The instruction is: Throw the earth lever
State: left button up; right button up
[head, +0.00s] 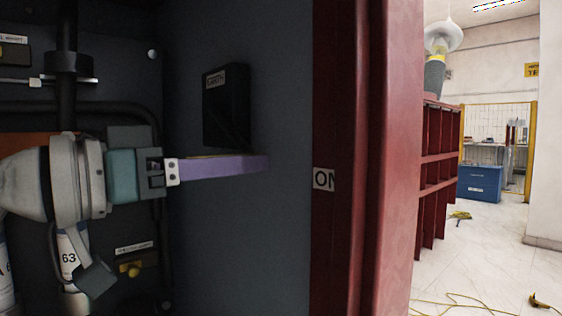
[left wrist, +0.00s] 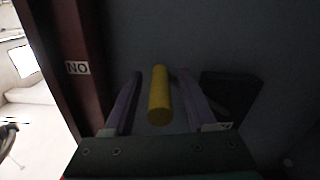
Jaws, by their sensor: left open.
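The lever's yellow handle (left wrist: 159,97) shows in the left wrist view, between the two purple fingers of my left gripper (left wrist: 159,75), with a gap on each side. In the head view my left gripper (head: 262,162) reaches in from the left, level, its fingertips just below a black labelled box (head: 226,108) on the dark cabinet wall. A thin yellow strip of the handle (head: 212,156) shows along the upper edge of the finger; the rest is hidden. The box also shows in the left wrist view (left wrist: 230,93), right of the fingers. My right gripper is not in view.
Black pipes and a yellow fitting (head: 130,268) are at left.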

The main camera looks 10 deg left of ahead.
pick_arm(q)
jog(key=shift+c, duration=0.2)
grip_shut()
dwell(1.1)
